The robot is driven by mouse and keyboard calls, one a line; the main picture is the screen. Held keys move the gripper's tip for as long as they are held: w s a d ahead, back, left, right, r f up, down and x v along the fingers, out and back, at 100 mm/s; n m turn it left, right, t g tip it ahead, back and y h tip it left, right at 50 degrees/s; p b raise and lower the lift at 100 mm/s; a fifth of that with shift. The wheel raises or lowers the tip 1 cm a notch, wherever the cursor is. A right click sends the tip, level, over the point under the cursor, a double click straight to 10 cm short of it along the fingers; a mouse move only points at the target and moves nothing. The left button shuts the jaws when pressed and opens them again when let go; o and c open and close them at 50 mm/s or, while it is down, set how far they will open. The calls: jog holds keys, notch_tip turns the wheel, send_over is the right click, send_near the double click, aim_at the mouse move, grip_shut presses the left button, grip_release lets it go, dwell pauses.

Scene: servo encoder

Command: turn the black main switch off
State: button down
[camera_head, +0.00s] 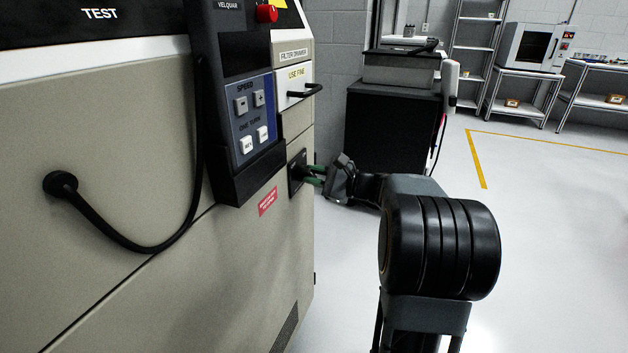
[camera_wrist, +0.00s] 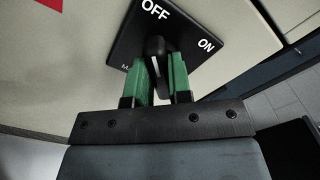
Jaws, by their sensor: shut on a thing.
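The black main switch plate (camera_head: 297,172) is on the right part of the beige machine's front. In the wrist view the plate (camera_wrist: 128,45) is tilted in the picture, with OFF at its top and ON toward its right corner. The black switch knob (camera_wrist: 155,47) stands out from the plate. My gripper (camera_head: 314,175) reaches the switch from the right. In the wrist view its green fingers (camera_wrist: 161,75) are on either side of the knob and shut on it. The fingers hide part of the knob, so I cannot tell exactly which label it points to.
A control panel with buttons (camera_head: 252,120) juts from the machine just left of the switch. A drawer handle (camera_head: 305,90) sticks out above it. A black cable (camera_head: 150,248) hangs at left. A dark cabinet (camera_head: 390,130) stands behind my gripper. The floor at right is clear.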

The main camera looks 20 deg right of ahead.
dwell(0.5)
jog(key=c, duration=1)
grip_release()
jog(key=shift+c, duration=0.2)
jog(key=shift+s+d, duration=0.1)
jog(key=p+v, duration=0.3)
jog(key=v, duration=1)
jog(key=shift+s, duration=0.25)
jog(key=shift+d, duration=0.15)
